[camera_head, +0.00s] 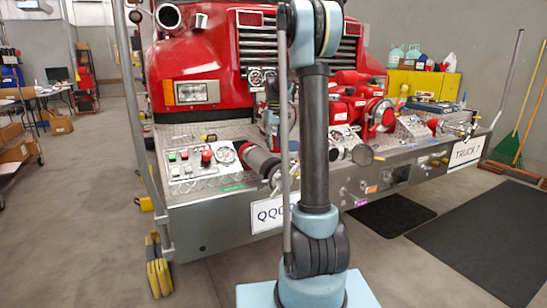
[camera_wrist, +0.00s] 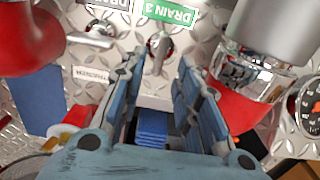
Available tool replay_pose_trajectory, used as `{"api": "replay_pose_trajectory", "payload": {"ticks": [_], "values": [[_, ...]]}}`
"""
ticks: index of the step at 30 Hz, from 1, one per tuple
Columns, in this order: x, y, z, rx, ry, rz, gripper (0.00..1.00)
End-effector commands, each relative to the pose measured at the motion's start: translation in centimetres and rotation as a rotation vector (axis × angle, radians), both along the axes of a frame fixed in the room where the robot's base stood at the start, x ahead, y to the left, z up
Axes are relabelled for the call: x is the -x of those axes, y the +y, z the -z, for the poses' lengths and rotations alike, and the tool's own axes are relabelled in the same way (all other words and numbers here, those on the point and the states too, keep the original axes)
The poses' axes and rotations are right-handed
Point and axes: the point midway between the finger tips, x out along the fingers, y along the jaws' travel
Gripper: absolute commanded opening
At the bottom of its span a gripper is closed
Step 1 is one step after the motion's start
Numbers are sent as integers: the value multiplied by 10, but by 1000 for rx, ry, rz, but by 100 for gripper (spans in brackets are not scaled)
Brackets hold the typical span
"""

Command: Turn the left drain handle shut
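In the wrist view, a chrome drain handle (camera_wrist: 158,48) lies just beyond my fingertips, under a green label (camera_wrist: 168,12) that reads DRAIN 3. A second chrome drain handle (camera_wrist: 95,36) is to its left, below a white label that is partly cut off. My gripper (camera_wrist: 159,70) is open, with its fingers apart and the DRAIN 3 handle lined up with the gap. I cannot tell whether a finger touches it. No object shows between the fingers. In the head view my arm covers much of the panel, and I cannot make out the drain handles there.
In the wrist view, a red part (camera_wrist: 28,38) is at upper left, a chrome cylinder (camera_wrist: 255,65) close on the right, and a gauge (camera_wrist: 308,105) at the right edge. The head view shows the red truck (camera_head: 205,60) and its metal bumper (camera_head: 215,222), with open floor in front.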

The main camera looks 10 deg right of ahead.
Motion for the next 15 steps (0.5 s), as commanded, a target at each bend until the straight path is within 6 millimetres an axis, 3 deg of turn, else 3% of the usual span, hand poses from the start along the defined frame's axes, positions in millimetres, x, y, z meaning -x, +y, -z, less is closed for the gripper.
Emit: {"api": "replay_pose_trajectory", "payload": {"ticks": [6, 15], "values": [[0, 0, 36, 0, 0, 0, 30], [0, 0, 58, 0, 0, 0, 30]]}}
